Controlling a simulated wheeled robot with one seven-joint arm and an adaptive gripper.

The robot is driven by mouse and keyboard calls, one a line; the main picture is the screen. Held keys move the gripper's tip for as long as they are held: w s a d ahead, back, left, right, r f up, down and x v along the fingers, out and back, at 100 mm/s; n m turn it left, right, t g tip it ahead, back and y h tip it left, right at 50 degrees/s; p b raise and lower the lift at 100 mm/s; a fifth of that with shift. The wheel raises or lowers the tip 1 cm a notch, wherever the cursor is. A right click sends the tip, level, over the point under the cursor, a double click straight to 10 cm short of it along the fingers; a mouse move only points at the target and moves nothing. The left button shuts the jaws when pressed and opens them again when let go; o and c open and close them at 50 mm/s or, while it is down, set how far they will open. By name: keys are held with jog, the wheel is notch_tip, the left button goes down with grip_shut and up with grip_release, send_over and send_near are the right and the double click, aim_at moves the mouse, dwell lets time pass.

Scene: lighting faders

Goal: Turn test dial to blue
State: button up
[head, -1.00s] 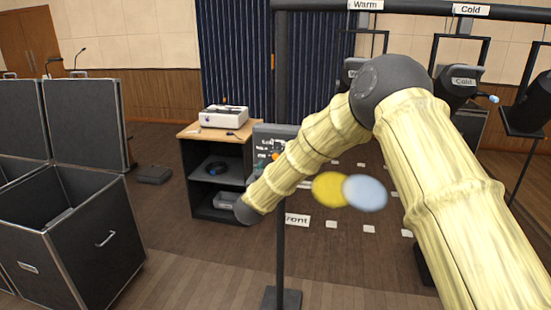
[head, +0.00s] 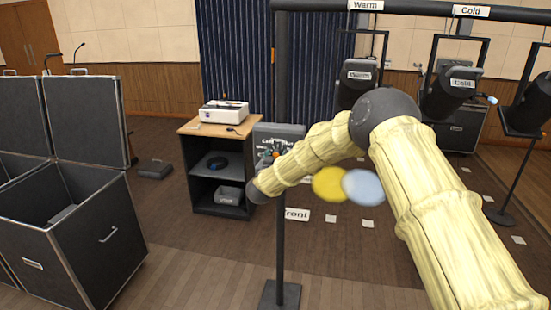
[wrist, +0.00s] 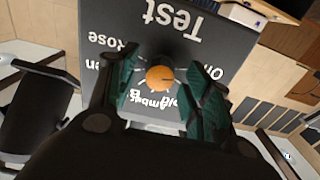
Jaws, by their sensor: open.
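The test dial is a round orange knob (wrist: 160,78) on a dark grey panel (wrist: 105,22), which carries white lettering, upside down in the wrist view. "Test", "Rose" and "Amber" can be read; other labels are partly covered, and I cannot make out a blue label or the dial's setting. My gripper (wrist: 165,92) is open, one green-padded finger on each side of the knob. I cannot tell if the fingers touch it. In the head view the panel (head: 290,130) is on a dark upright post, partly hidden by my arm.
A shelf unit (head: 187,160) with a white device (head: 224,112) on top stands left of the panel. Open black cases (head: 75,235) fill the left side. Lamps labelled Warm (head: 358,82) and Cold (head: 447,98) hang at right. Yellow (head: 328,184) and pale blue (head: 364,187) spots overlap near the floor.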

jog(key=shift+c, duration=0.4)
jog(key=c, duration=1)
jog(key=shift+f, duration=0.1)
